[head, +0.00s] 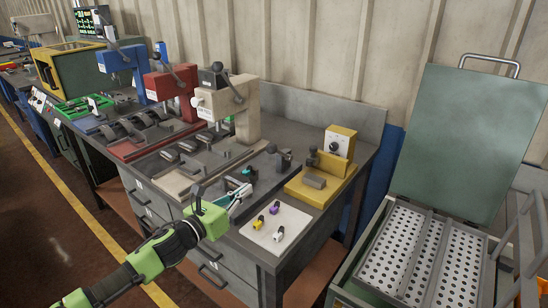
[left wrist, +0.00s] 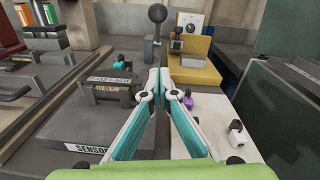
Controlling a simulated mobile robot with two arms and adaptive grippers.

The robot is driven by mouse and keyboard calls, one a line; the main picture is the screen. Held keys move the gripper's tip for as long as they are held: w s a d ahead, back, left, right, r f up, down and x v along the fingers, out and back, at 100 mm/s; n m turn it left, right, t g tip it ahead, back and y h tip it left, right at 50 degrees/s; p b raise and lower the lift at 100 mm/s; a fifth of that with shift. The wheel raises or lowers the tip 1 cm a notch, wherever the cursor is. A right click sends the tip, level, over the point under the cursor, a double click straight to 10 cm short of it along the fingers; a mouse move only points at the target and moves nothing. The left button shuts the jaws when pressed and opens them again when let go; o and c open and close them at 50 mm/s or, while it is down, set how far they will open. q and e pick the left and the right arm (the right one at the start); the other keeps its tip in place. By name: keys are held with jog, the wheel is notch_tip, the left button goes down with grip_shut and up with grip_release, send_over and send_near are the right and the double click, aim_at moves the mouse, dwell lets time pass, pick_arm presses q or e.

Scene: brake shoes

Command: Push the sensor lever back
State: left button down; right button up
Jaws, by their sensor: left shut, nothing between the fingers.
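The sensor lever (left wrist: 157,40) is a dark upright rod with a black ball knob, straight beyond my fingertips in the left wrist view. In the head view its black knob (head: 271,149) shows near the back of the bench. My left gripper (head: 247,188) is shut and empty, low over the bench front. Its white and teal fingers meet in the left wrist view (left wrist: 164,76), apart from the lever as far as I can tell. A dark grey block labelled SENSOR (left wrist: 88,132) lies left of the fingers. My right gripper is not in view.
A white pad (head: 262,240) with small yellow, purple and white pieces lies right of my gripper. A yellow fixture (head: 320,190) stands behind it. A beige press (head: 245,110) and a red press (head: 170,90) stand to the left. A perforated tray (head: 425,255) is at right.

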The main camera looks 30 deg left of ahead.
pick_arm(q)
jog(key=shift+w, duration=0.25)
jog(key=p, duration=0.2)
send_near(280, 152)
jog(key=f, duration=0.1)
jog(key=w+f, duration=0.2)
jog(key=f, duration=0.1)
jog(key=shift+d, duration=0.1)
jog(key=shift+w+r+p, duration=0.15)
jog(key=shift+r+p, duration=0.15)
jog(key=shift+r, duration=0.3)
jog(key=shift+w+r+p, duration=0.15)
jog(key=shift+r+p, duration=0.1)
jog(key=shift+r, duration=0.4)
jog(key=shift+w+a+r, duration=0.1)
jog(key=shift+a+r, duration=0.15)
jog(key=shift+r, duration=0.25)
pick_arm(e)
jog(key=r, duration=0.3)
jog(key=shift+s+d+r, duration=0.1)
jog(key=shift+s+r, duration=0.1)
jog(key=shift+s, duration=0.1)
